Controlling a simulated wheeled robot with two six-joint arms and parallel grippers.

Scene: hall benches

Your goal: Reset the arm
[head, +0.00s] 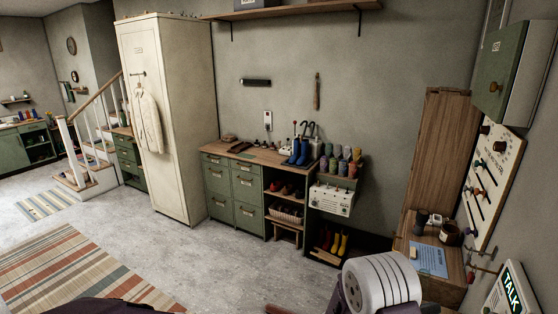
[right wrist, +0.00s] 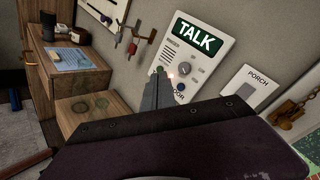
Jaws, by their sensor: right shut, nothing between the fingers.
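My right gripper (right wrist: 160,72) shows in the right wrist view as a narrow grey pair of fingers, shut with nothing between them. Its tips overlap the lower left of a white wall panel (right wrist: 208,55) with a green TALK sign. The panel has a grey knob, a blue button and a small lit spot close to the tips. I cannot tell whether the tips touch it. In the head view, a white ribbed part of my right arm (head: 382,282) stands at bottom centre-right, and the panel (head: 512,293) is at the bottom right corner. My left gripper is not in view.
A wooden bench (head: 440,285) with a blue sheet (head: 428,260) and dark jars stands left of the panel. A green wall cabinet (head: 505,70) hangs above. A PORCH switch plate (right wrist: 257,88) is right of the panel. Open floor (head: 250,265) lies left of my arm.

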